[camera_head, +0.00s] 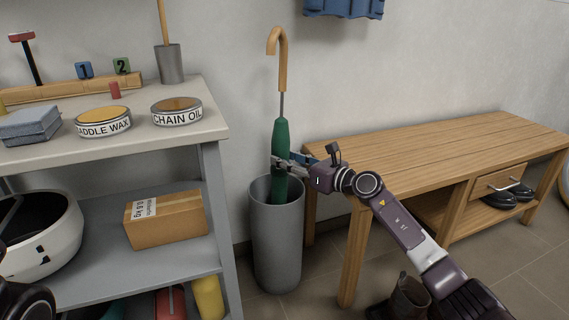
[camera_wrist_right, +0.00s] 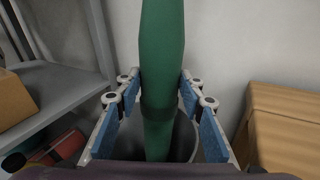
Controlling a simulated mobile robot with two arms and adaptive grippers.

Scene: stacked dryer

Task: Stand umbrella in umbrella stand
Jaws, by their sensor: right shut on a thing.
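A green umbrella (camera_head: 281,139) with a curved wooden handle stands upright in the head view. Its lower end is inside the mouth of the grey cylindrical umbrella stand (camera_head: 277,235), and its tip is hidden by the stand's wall. My right gripper (camera_head: 282,163) is shut on the umbrella's green body just above the stand's rim. In the right wrist view the umbrella (camera_wrist_right: 161,70) runs between the blue-padded fingers (camera_wrist_right: 160,100), with the stand's rim (camera_wrist_right: 188,135) behind and below. My left gripper is not seen; only a dark part of my arm shows at the lower left.
A grey shelf unit (camera_head: 215,135) with tins and a cardboard box (camera_head: 166,219) stands left of the stand. A wooden bench (camera_head: 430,142) is on the right, with a boot (camera_head: 410,297) on the floor before it. A blue item (camera_head: 343,8) hangs on the wall.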

